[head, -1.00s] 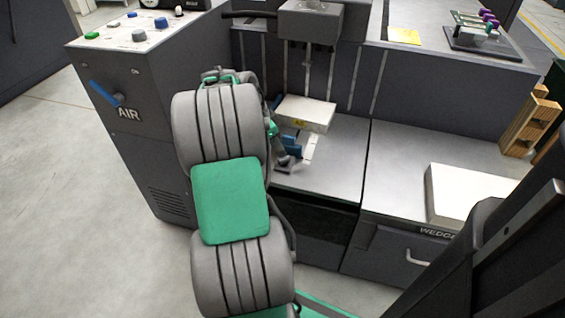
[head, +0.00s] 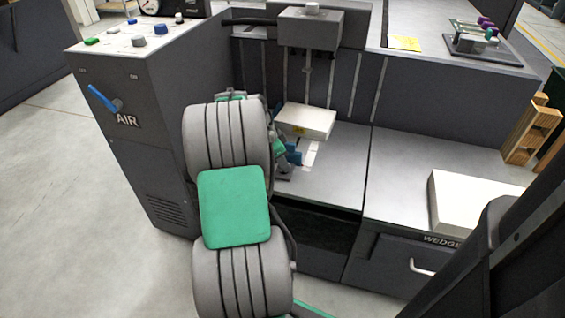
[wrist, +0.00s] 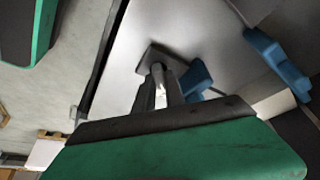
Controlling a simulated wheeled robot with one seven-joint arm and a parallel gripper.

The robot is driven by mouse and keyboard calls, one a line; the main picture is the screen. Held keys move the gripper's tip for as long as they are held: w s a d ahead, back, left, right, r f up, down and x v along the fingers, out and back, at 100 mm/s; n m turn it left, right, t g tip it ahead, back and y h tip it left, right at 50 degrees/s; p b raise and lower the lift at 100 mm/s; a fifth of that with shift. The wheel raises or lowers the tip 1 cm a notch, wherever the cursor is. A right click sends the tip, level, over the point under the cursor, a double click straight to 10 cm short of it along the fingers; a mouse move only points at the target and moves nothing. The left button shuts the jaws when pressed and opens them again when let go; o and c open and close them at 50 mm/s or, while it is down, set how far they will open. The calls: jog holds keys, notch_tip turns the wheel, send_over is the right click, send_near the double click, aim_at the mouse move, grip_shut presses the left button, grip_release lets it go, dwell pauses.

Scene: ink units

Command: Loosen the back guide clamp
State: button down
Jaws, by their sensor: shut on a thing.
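My gripper (wrist: 158,80) points down over the metal table in the wrist view. Its two grey fingers are shut on a slim grey post with a square plate (wrist: 157,55) at its far end. A blue clamp part (wrist: 197,80) sits just right of the fingers; whether it joins the post is hidden. A second, larger blue part (wrist: 277,65) lies farther right, apart from the fingers. In the head view a blue clamp part (head: 293,154) shows beside the gripper (head: 284,172), below the white stack. My arm partly hides this spot. I cannot tell which blue part is the back guide clamp.
The white stack (head: 305,121) with a yellow label stands behind the gripper, under a grey head unit (head: 310,28). The dark control cabinet (head: 155,130) with a blue AIR lever is left of my arm. Bare metal table (head: 345,175) lies to the right.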

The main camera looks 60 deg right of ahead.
jog(key=shift+n, duration=0.3)
dwell(0.4)
jog(key=n+t+p, duration=0.1)
jog(key=n, duration=0.1)
jog(key=n+p, duration=0.1)
jog(key=n, duration=0.1)
jog(key=shift+s+a+r+t+h, duration=0.1)
jog(key=shift+s+r+t+h, duration=0.05)
jog(key=shift+t+h, duration=0.2)
jog(key=n+t+p, duration=0.1)
jog(key=n, duration=0.1)
jog(key=n+t+p, duration=0.1)
jog(key=n, duration=0.1)
jog(key=shift+s+n, duration=0.15)
jog(key=shift+n, duration=0.25)
jog(key=n+p, duration=0.1)
jog(key=n, duration=0.1)
jog(key=n+t+y+p, duration=0.1)
jog(key=n, duration=0.1)
jog(key=shift+s+t, duration=0.1)
jog(key=shift+t, duration=0.15)
jog(key=shift+n+t+y+p, duration=0.35)
jog(key=shift+n+t+p, duration=0.35)
jog(key=shift+n, duration=1.6)
jog(key=c, duration=1.4)
grip_release()
